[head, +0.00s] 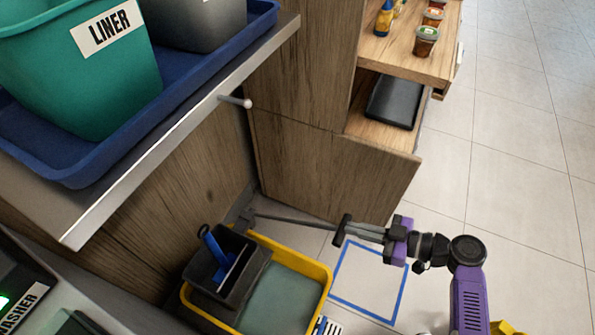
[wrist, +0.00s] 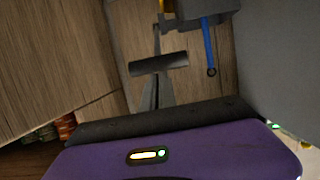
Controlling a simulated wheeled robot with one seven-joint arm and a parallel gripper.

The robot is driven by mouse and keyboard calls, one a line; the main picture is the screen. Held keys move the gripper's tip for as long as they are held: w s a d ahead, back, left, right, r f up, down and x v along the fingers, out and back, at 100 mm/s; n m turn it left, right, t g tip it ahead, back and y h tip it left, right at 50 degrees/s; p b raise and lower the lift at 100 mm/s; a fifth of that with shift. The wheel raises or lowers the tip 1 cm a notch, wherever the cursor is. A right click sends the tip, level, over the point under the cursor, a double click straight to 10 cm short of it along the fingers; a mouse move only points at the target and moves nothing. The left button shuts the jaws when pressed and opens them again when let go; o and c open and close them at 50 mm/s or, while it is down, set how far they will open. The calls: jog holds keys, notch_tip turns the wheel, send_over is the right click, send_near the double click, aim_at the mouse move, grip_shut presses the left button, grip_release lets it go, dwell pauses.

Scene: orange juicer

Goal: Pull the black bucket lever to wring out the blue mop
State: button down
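The yellow bucket (head: 318,270) stands on the floor with a black wringer (head: 243,283) at its left side. The blue mop (head: 215,247) stands tilted in the wringer; its blue handle also shows in the wrist view (wrist: 208,45). The black bucket lever (head: 290,219) reaches right from behind the wringer to a dark crossbar grip, which shows in the wrist view (wrist: 158,65). My gripper (head: 357,232) is at this crossbar, its fingers pointing left at it. The crossbar hides the fingertips, so I cannot tell whether they close on it.
A wooden cabinet (head: 335,177) stands close behind the lever. A counter with a blue tray (head: 70,165) and a green liner bin (head: 75,70) overhangs at upper left. A blue taped square (head: 345,300) marks the floor beside the bucket. Tiled floor at right is clear.

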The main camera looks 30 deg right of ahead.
jog(key=shift+s+f, duration=0.3)
jog(key=shift+f, duration=0.65)
jog(key=shift+w+r, duration=0.1)
jog(key=shift+r, duration=0.1)
jog(key=shift+w+r, duration=0.1)
jog(key=shift+r, duration=0.1)
dwell(0.6)
